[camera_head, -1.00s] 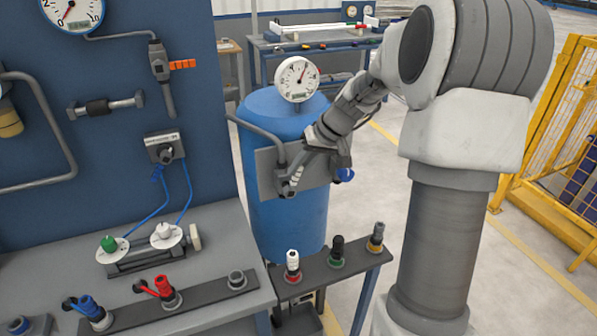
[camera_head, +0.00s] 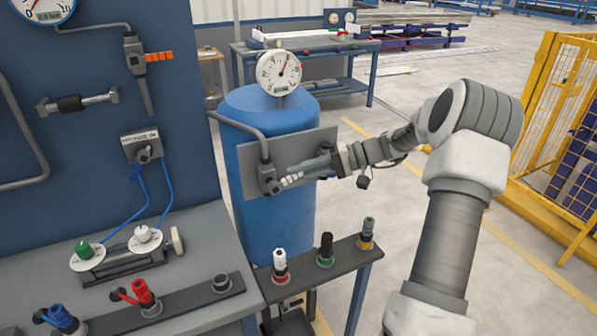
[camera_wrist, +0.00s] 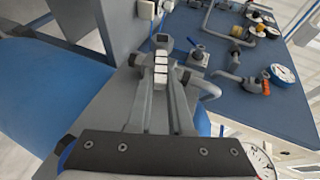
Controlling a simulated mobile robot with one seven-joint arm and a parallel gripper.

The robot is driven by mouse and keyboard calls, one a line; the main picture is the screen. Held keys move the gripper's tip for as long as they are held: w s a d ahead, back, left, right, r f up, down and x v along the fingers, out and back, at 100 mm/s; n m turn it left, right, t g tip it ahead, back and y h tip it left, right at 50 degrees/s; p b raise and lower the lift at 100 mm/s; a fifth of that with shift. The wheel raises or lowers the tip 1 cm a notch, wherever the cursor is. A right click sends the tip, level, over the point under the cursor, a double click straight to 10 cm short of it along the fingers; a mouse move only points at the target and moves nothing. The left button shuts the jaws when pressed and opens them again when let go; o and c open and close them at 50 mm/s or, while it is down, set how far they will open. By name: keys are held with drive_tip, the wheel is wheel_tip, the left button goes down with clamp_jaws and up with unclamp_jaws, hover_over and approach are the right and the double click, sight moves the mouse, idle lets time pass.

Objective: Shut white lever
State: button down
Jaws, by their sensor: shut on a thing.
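The white lever (camera_head: 291,180) is a ribbed handle on a dark grey valve (camera_head: 266,180), mounted on a grey plate (camera_head: 312,143) in front of a blue tank. It points right and slightly up from the valve. My gripper (camera_head: 306,172) reaches in from the right and is shut on the lever. In the wrist view, the white lever (camera_wrist: 160,72) lies between the two fingers of my gripper (camera_wrist: 160,80), with the valve body (camera_wrist: 162,42) just beyond the fingertips. In the head view, the fingers hide part of the lever.
A pipe (camera_head: 243,128) runs into the valve's top. A gauge (camera_head: 278,73) stands on the tank (camera_head: 250,225). Below is a low rack (camera_head: 300,270) with white, green and yellow connectors. A workbench (camera_head: 200,235) is at left, a yellow cage (camera_head: 560,150) at right.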

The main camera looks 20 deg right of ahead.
drive_tip(key=shift+d+f+y, duration=0.1)
drive_tip(key=shift+f+y, duration=0.25)
drive_tip(key=shift+y, duration=0.05)
idle(0.4)
drive_tip(key=c, duration=0.8)
unclamp_jaws()
drive_tip(key=v, duration=1.7)
drive_tip(key=shift+s+d+f+p, duration=0.15)
drive_tip(key=shift+s+d+p, duration=0.05)
drive_tip(key=shift+p, duration=0.2)
